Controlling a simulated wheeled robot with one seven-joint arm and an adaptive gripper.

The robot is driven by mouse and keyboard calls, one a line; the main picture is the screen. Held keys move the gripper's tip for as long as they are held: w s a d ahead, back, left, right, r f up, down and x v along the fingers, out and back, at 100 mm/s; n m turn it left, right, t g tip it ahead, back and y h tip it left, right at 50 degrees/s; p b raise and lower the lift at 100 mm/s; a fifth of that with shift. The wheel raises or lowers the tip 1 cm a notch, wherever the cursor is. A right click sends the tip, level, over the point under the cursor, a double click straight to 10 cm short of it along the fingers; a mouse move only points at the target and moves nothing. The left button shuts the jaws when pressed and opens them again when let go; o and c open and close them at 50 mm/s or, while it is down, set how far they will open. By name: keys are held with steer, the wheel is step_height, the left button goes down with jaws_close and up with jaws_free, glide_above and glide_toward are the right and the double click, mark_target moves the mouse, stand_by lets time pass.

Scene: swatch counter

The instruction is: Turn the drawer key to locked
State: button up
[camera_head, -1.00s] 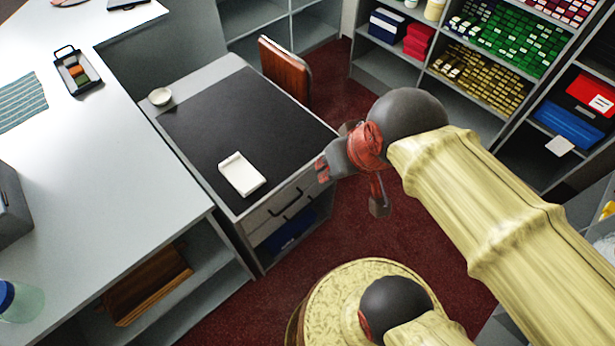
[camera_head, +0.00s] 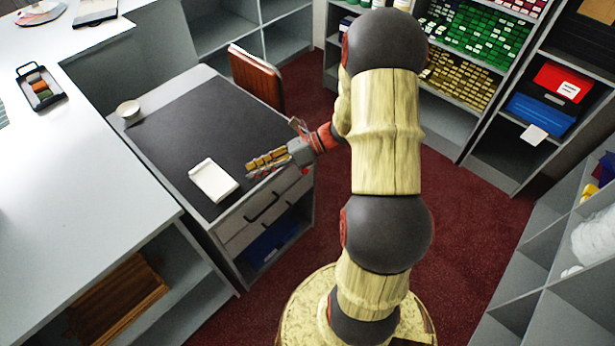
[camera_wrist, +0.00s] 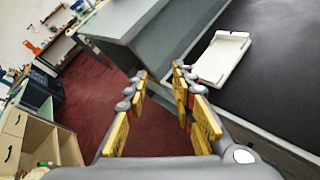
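The desk (camera_head: 170,115) has a dark top and a drawer front (camera_head: 285,192) with a dark handle (camera_head: 262,208) below its edge. I cannot make out the drawer key or its lock in either view. My gripper (camera_head: 257,163) is over the desk's right front edge, to the right of a white tray-like pad (camera_head: 213,180). In the wrist view my gripper (camera_wrist: 158,80) has its yellow-padded fingers spread apart, with nothing between them. The white pad (camera_wrist: 222,58) lies on the dark desk top, right of the fingers there.
A brown chair (camera_head: 257,76) stands behind the desk, and a small bowl (camera_head: 128,109) sits at its far left corner. A white counter (camera_head: 75,160) adjoins on the left. Shelves with colored swatches (camera_head: 475,40) stand at the back right. Red carpet (camera_head: 460,220) lies open to the right.

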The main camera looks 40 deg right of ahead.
steer(key=s+d+f+m+t+h+b, duration=0.35)
steer(key=d+f+m+t+h, duration=0.75)
steer(key=d+f+m, duration=1.4)
steer(key=w+a+n+b, duration=0.1)
steer(key=w+a+b, duration=0.1)
steer(key=w, duration=0.4)
steer(key=shift+w+a+f, duration=0.2)
steer(key=shift+w+f, duration=0.2)
steer(key=shift+f, duration=0.05)
steer(key=shift+c, duration=1.3)
jaws_close()
